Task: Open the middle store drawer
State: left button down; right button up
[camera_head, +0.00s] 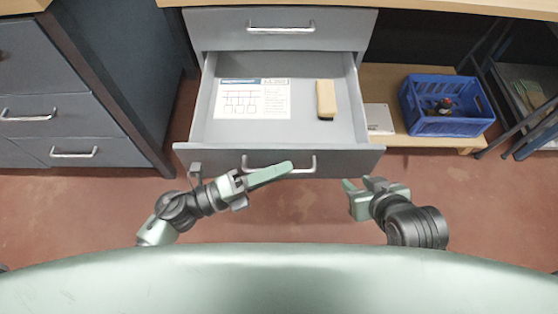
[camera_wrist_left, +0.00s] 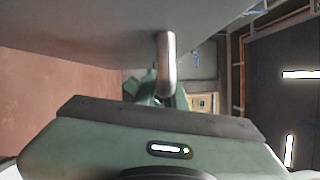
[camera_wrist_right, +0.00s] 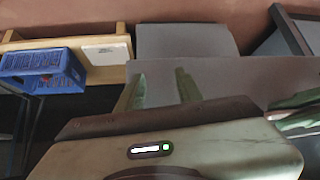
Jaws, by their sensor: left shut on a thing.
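The grey store drawer (camera_head: 225,162) is pulled well out below a shut upper drawer (camera_head: 220,32). A printed sheet (camera_head: 252,98) and a tan-and-dark block (camera_head: 326,100) lie inside it. My left gripper (camera_head: 288,168) is shut on the bar handle (camera_head: 313,162) of this open drawer. The handle also shows between the fingers in the left wrist view (camera_wrist_left: 166,62). My right gripper (camera_head: 360,184) is open and empty, in front of the drawer's right end; its two fingers stand apart in the right wrist view (camera_wrist_right: 160,88).
A blue crate (camera_head: 447,122) with dark items stands on a low wooden shelf (camera_head: 400,85) at right, beside a white flat thing (camera_head: 379,119). Another grey drawer cabinet (camera_head: 70,110) stands at left. The red floor (camera_head: 290,215) before the drawer is clear.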

pick_arm(q)
jog(key=shift+f, duration=0.15)
jog(key=c, duration=1.5)
grip_release()
jog(key=v, duration=0.8)
pick_arm(e)
jog(key=shift+s+d+f+g, duration=0.2)
jog(key=shift+s+f+g, duration=0.1)
jog(key=shift+s, duration=0.3)
